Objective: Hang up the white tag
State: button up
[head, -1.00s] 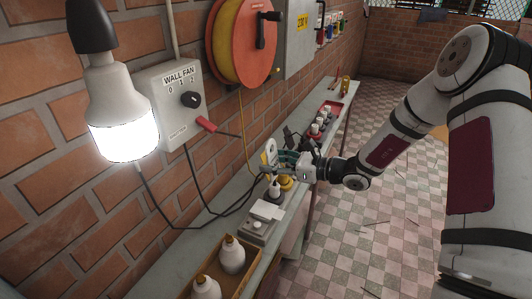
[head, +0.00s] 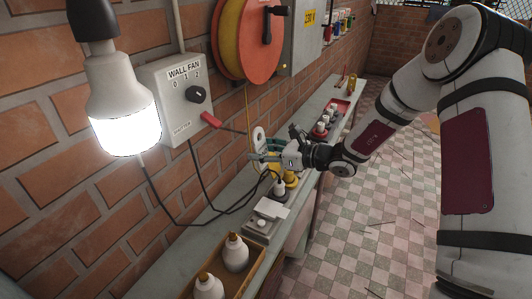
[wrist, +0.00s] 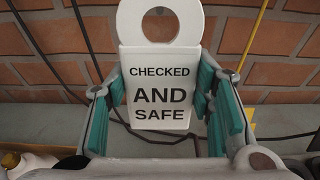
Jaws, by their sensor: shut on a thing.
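The white tag (wrist: 159,90) reads "CHECKED AND SAFE" and has a round ring with a hole at its top. In the wrist view it is upright, facing the camera, with the teal-padded fingers of my gripper (wrist: 160,112) on both sides of it. In the head view the tag (head: 259,137) shows small above my gripper (head: 266,157), which is shut on it over the bench by the brick wall. A red-handled piece (head: 211,120) with a thin dark rod sticks out from the wall beside the switch box. The rod's tip is just left of the tag, apparently apart from it.
The WALL FAN switch box (head: 179,97) and a lit bulb (head: 124,120) are at left, with black cables hanging below. A red and yellow reel (head: 247,40) is above.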

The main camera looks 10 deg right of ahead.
jog(key=shift+b+x, duration=1.1)
jog(key=shift+x, duration=1.75)
jog(key=shift+a+r, duration=0.1)
jog(key=o, duration=1.1)
